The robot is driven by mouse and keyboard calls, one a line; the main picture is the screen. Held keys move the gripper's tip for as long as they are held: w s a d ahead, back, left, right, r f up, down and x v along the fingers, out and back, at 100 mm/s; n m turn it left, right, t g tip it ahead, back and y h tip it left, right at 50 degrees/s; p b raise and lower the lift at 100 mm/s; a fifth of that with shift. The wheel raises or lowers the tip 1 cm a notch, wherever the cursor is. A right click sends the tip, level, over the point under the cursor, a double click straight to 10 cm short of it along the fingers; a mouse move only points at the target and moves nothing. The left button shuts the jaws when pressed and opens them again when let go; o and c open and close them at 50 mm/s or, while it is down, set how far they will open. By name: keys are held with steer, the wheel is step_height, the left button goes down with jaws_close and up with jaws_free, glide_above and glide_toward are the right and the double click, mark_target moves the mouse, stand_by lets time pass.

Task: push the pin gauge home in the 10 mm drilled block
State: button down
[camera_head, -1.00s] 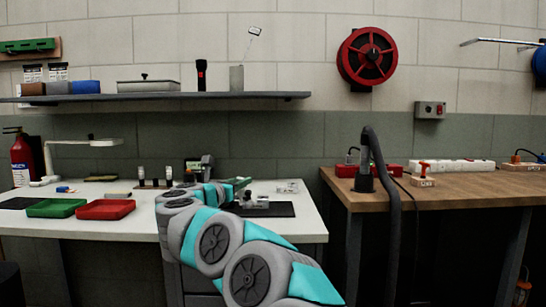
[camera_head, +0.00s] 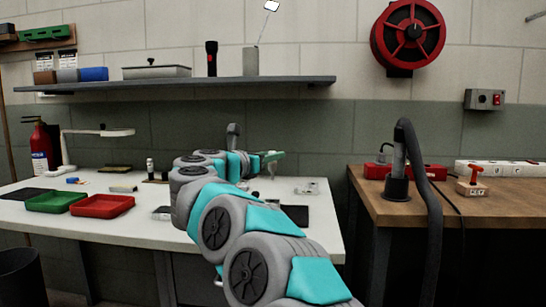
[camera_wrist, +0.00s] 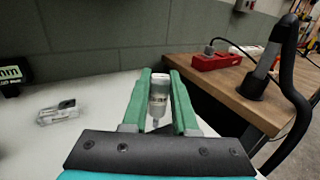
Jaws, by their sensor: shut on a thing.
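My gripper (camera_wrist: 160,78) has two green fingers and is shut on a pale, labelled cylindrical piece (camera_wrist: 158,95), with a thin stem on its near side in the wrist view. I cannot tell surely that this piece is the pin gauge. In the head view my gripper (camera_head: 272,157) is raised above the white bench and points right. A small clear and grey piece (camera_wrist: 58,112) lies on the bench, left of and apart from the fingers. I cannot make out the 10 mm drilled block; my arm hides part of the bench.
The white bench (camera_head: 150,225) carries a green tray (camera_head: 55,201), a red tray (camera_head: 101,206) and a dark mat (camera_head: 296,215) partly behind my arm. A wooden bench (camera_head: 430,206) stands right, with a black hose (camera_head: 433,230). A shelf (camera_head: 180,84) hangs above.

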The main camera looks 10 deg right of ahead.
mark_target(272, 171)
steer(key=shift+a+f+b, duration=0.1)
steer(key=shift+f+b, duration=0.05)
steer(key=shift+b, duration=0.25)
step_height(272, 171, down, 5)
steer(key=b, duration=0.5)
steer(key=c, duration=1.3)
jaws_free()
jaws_close()
